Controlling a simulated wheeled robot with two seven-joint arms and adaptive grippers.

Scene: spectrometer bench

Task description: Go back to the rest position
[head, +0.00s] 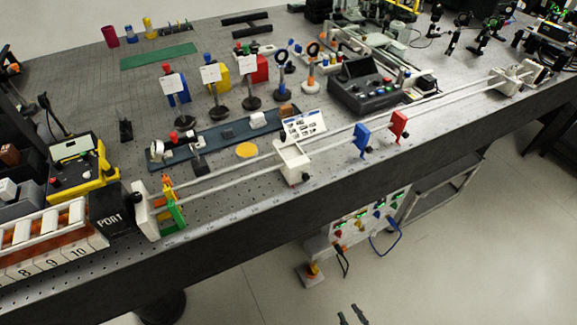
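My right gripper (350,314) shows only as two dark fingertips at the bottom edge of the head view. The fingertips stand apart with a gap between them, and nothing shows between them. They appear over the floor, in front of the bench and clear of it in the picture. The rest of that gripper and its arm is below the frame. My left gripper is not seen in this view.
The perforated bench (235,205) crosses the view, with a white rail carrying a blue plate (361,140) and a red plate (399,125) near its front edge. A panel box (372,212) hangs below. The floor (470,240) in front is open.

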